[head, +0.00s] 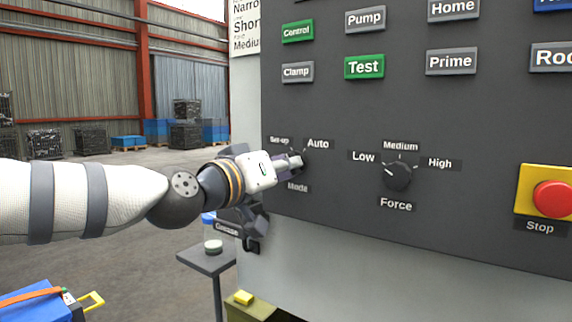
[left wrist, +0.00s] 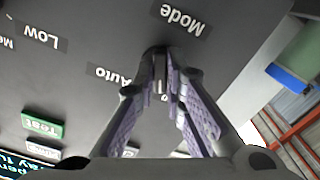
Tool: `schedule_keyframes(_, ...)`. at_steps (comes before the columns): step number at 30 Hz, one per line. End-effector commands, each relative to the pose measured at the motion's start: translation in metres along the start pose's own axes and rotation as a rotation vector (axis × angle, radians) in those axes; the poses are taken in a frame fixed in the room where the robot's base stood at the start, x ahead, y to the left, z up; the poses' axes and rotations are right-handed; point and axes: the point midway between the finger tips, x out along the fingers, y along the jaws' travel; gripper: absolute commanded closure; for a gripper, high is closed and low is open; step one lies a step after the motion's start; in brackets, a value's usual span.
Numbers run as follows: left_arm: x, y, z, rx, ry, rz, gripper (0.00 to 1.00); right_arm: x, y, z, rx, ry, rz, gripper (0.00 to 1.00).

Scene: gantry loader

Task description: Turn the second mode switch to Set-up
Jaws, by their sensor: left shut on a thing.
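The mode switch is a dark rotary knob (left wrist: 160,72) on the dark control panel (head: 450,120). The labels Set-up (head: 280,141), Auto (head: 318,143) and Mode (head: 297,187) surround it. My left gripper (head: 296,162) reaches in from the left and is shut on this knob. In the left wrist view the fingers close around the knob, with the Mode label (left wrist: 182,18) and the Auto label (left wrist: 108,75) beside it. The fingers mostly hide the knob, so I cannot tell which way it points. My right gripper is not in view.
A Force knob (head: 398,176) is to the right of the mode switch. A red Stop button (head: 553,199) on a yellow plate is farther right. Push buttons such as Test (head: 364,67) sit above. A small stand (head: 207,260) with a container is below my left arm.

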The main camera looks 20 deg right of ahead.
Motion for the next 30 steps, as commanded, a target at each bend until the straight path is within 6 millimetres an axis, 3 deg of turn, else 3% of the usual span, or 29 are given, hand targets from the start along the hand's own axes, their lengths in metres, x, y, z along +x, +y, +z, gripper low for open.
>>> schedule_keyframes(23, 0.0001, 0.0001, 0.001, -0.104, -0.002, 0.0, 1.0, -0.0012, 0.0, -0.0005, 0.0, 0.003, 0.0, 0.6)
schedule_keyframes(24, 0.0002, 0.0001, 0.001, -0.104, -0.002, 0.0, 0.87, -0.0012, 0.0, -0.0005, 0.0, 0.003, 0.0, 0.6)
schedule_keyframes(26, 0.0001, 0.0001, 0.001, -0.103, -0.002, 0.0, 0.73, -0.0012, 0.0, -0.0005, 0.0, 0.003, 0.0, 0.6)
schedule_keyframes(27, 0.0001, 0.0002, 0.0009, -0.103, -0.002, 0.0, 0.69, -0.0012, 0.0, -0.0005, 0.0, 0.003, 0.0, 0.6)
schedule_keyframes(30, 0.0001, 0.0001, 0.0007, -0.102, -0.001, 0.0, 0.69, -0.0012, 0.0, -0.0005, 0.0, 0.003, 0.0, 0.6)
